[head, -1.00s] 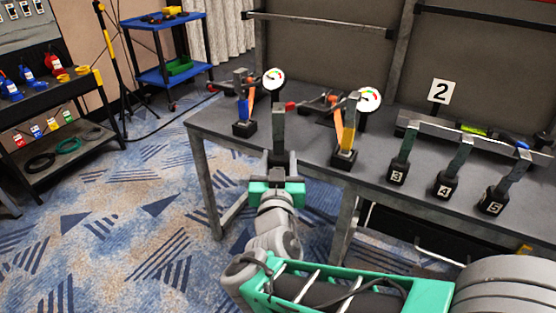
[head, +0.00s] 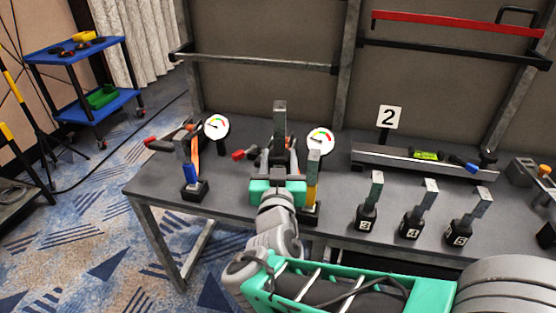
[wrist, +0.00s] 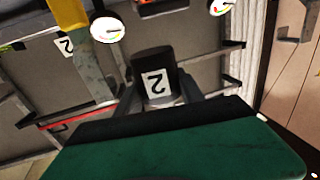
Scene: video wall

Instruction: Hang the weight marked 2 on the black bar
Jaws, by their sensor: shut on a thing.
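My gripper (head: 278,160) is shut on the weight marked 2, above the front of the bench. In the wrist view the black weight (wrist: 152,62) shows its white label 2 between the fingers. In the head view its grey upright strap (head: 280,118) rises above my gripper; its black body is mostly hidden. Another black bar (head: 440,50) is on the right panel, under a red bar (head: 450,22). The held weight is apart from both bars.
Weights 3 (head: 367,216), 4 (head: 411,224) and 5 (head: 459,232) stand right. A sign 2 (head: 388,117) stands behind.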

